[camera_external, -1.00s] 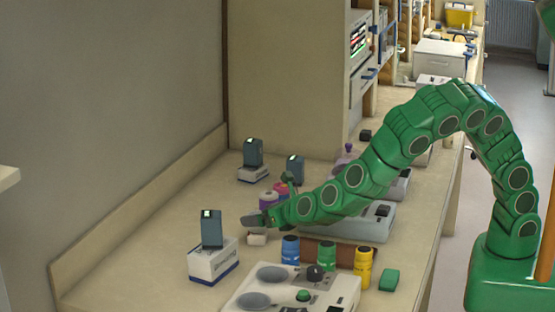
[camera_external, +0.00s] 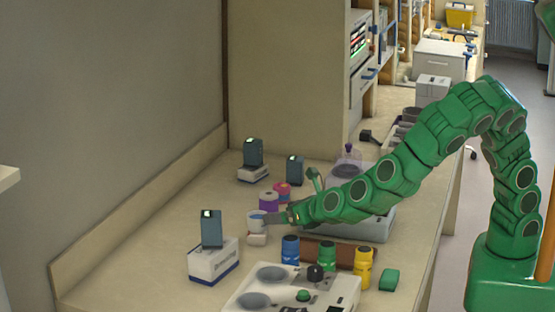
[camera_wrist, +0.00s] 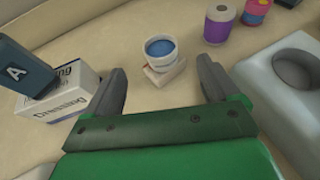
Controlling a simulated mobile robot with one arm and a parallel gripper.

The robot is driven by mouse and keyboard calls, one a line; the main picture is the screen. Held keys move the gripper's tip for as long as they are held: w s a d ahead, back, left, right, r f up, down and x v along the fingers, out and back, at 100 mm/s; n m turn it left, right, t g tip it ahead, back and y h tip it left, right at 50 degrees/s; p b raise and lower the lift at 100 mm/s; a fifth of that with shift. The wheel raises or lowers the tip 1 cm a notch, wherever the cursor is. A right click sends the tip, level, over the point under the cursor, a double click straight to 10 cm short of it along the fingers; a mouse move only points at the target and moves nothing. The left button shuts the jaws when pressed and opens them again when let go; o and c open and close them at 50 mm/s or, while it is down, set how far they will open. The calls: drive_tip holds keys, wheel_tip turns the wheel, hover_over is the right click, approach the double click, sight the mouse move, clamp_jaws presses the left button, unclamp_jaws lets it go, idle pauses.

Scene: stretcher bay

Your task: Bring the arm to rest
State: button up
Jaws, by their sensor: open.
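My gripper (camera_external: 280,218) is at the end of the green arm, low over the bench. In the wrist view my gripper (camera_wrist: 162,90) is open, with its two dark fingers apart and nothing between them. A white cup with blue contents (camera_wrist: 160,50) stands just beyond the fingertips, on or against a small pale block (camera_wrist: 165,74). In the external view the cup (camera_external: 256,221) is beside the fingertips, with the block (camera_external: 257,239) just in front of it. I cannot tell whether a finger touches the cup.
A box with a dark device (camera_external: 212,262) stands at front left. Purple (camera_external: 268,201) and pink (camera_external: 282,190) spools are behind the cup. Blue (camera_external: 290,249), green (camera_external: 327,256) and yellow (camera_external: 362,267) bottles stand in front of the arm.

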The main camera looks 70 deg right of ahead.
drive_tip(key=s+d+r+m+g, duration=0.2)
drive_tip(key=s+d+r+m, duration=0.25)
drive_tip(key=d+m, duration=0.35)
drive_tip(key=s+d+r+m+g, duration=0.3)
drive_tip(key=s+d+r+m, duration=0.15)
drive_tip(key=d+m, duration=0.35)
drive_tip(key=s+d+r+m+g, duration=0.2)
drive_tip(key=s+d+r+m, duration=0.3)
drive_tip(key=d, duration=0.5)
drive_tip(key=s+f+m+g+y, duration=0.1)
drive_tip(key=s+f+m+g, duration=0.1)
drive_tip(key=s, duration=0.7)
drive_tip(key=s+f+m+g+y, duration=0.1)
drive_tip(key=s+m, duration=0.3)
drive_tip(key=s, duration=0.6)
drive_tip(key=s+a+f+m+g+y, duration=0.1)
drive_tip(key=s+f+m+g+y, duration=0.1)
drive_tip(key=s, duration=0.8)
drive_tip(key=shift+f+m+g+y, duration=0.3)
drive_tip(key=shift+m+g+y, duration=0.2)
drive_tip(key=shift+m+g, duration=0.55)
drive_tip(key=shift+a, duration=0.1)
